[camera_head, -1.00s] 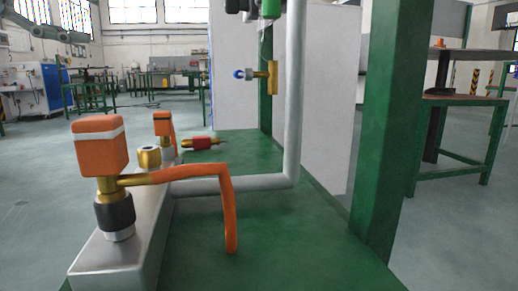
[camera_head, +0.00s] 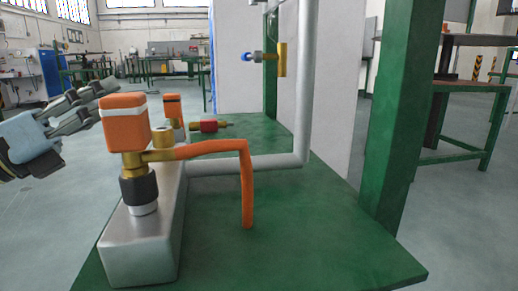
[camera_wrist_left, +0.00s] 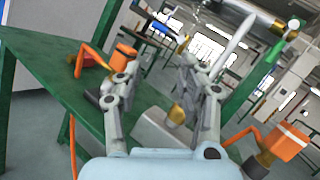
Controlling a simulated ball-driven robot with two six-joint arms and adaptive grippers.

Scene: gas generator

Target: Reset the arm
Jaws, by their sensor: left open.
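My left gripper (camera_head: 78,112) shows at the left edge of the head view, left of the orange-capped valve assembly and apart from it. In the left wrist view its two fingers (camera_wrist_left: 160,100) are spread with nothing held between them. A brass fitting and the metal block show beyond and between the fingers there. My right gripper is in neither view.
On the green table (camera_head: 330,240) stands a metal block (camera_head: 140,250) with orange-capped valves (camera_head: 126,122) and an orange hose (camera_head: 247,185). A grey pipe (camera_head: 306,90) and a green post (camera_head: 405,110) rise at the right. Open floor lies left of the table.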

